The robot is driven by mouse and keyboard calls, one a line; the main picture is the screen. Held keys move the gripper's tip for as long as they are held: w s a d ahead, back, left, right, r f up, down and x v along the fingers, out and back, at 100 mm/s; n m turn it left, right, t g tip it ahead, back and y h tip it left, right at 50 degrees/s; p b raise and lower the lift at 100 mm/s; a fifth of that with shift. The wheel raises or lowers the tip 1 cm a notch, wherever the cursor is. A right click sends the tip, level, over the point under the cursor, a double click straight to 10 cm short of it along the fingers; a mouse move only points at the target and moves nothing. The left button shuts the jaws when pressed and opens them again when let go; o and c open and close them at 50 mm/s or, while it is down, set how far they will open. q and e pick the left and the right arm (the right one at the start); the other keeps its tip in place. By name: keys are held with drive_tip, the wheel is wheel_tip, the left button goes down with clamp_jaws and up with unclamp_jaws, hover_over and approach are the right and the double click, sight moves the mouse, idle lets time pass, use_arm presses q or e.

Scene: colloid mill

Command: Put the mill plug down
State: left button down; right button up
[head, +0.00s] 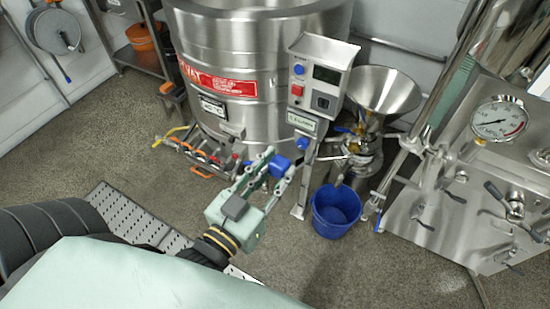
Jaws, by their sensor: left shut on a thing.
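My left gripper (276,172) reaches in from the lower left, with its pale green body and two fingers pointing up and away. Its fingers are shut on a blue piece, which I take to be the mill plug (280,166). The plug is held above the floor, in front of the big steel vat and left of the control post. Its lower side is partly hidden by the fingers. The colloid mill (358,158), with a steel hopper (382,92) on top, stands to the right of the gripper, apart from it. My right gripper is not in view.
A blue bucket (336,210) stands on the floor below the mill. A control box (322,75) on a post rises close to the gripper. The steel vat (262,70) has pipes and valves at its base. A steel machine with a gauge (499,119) is at right.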

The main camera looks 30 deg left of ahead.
use_arm(q)
drive_tip(key=w+d+r+m+g+h, duration=0.2)
drive_tip(key=w+d+m+g+h, duration=0.1)
drive_tip(key=d+m+g+h, duration=0.2)
drive_tip(key=w+d+r+m+g+h, duration=0.2)
drive_tip(key=w+d+m+g+h, duration=0.2)
drive_tip(key=d+h, duration=0.5)
drive_tip(key=shift+w+d+r+m+g, duration=0.2)
drive_tip(key=shift+d+r+m+g, duration=0.15)
drive_tip(key=shift+d+m, duration=0.7)
